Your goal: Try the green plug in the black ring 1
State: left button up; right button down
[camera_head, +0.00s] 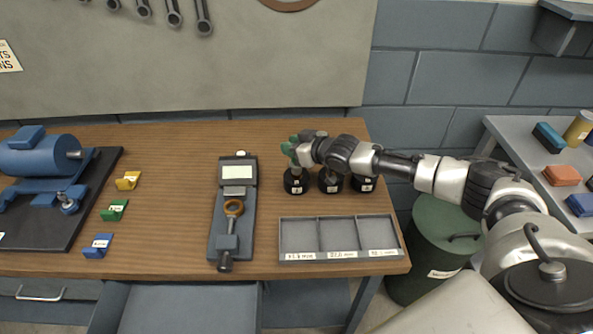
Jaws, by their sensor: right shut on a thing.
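My right gripper (297,150) comes in from the right and is shut on the green plug (287,149), of which only parts show at the fingers. The gripper hides the rest. The plug is above and slightly left of the leftmost black ring (296,186). I cannot tell whether they touch. A middle black ring (329,184) and a right black ring (364,184) stand beside it, partly under my right arm. Each carries a small white label, too small to read, so I cannot tell which is ring 1. My left gripper is not in view.
A grey three-compartment tray (341,255) lies empty in front of the rings. A measuring device (237,172) with a brown ring (233,208) lies left of them. Yellow (128,181), green (114,211) and blue (98,246) labelled blocks stand near a blue motor (38,158).

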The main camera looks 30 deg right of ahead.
jog(key=shift+r, duration=0.2)
jog(key=shift+r+p, duration=1.7)
jog(key=shift+r, duration=0.25)
jog(key=shift+f, duration=0.1)
